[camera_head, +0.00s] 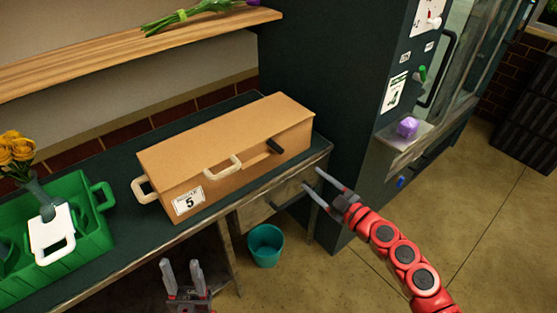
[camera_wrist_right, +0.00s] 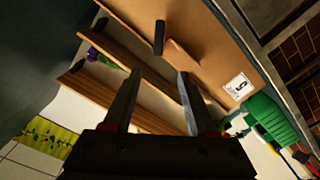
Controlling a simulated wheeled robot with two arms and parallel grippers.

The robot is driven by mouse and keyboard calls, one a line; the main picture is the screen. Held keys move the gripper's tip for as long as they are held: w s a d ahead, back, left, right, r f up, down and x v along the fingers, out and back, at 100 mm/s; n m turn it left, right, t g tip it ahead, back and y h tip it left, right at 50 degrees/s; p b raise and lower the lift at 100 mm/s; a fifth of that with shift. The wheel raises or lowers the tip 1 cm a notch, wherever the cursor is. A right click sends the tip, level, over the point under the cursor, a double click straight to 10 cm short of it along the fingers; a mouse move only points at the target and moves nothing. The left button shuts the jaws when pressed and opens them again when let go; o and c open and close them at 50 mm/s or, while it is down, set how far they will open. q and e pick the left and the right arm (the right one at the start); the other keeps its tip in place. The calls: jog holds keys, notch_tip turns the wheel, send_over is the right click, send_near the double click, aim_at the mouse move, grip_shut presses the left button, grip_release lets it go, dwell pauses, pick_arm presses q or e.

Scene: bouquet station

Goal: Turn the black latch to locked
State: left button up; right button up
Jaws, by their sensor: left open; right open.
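The black latch (camera_head: 275,146) is a short dark bar on the front of a closed tan box (camera_head: 225,140), right of the box's pale front handle (camera_head: 222,167). It also shows in the right wrist view as a dark bar (camera_wrist_right: 159,37), beyond the fingertips. My right gripper (camera_head: 311,182) is open and empty, in front of the counter and to the lower right of the latch, apart from it. My left gripper (camera_head: 182,269) is open and empty, low in front of the counter, left of the bucket and well away from the latch.
A green crate (camera_head: 75,265) with a white-handled item and yellow flowers (camera_head: 16,152) stands at the left of the counter. A teal bucket (camera_head: 265,245) is on the floor. A dark cabinet (camera_head: 335,90) rises right of the box. A shelf (camera_head: 90,58) hangs above.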

aim_at(275, 147)
jog(key=p+x, duration=0.1)
jog(key=x, duration=1.5)
jog(key=shift+w+a+r, duration=0.15)
jog(key=shift+w, duration=0.05)
grip_shut()
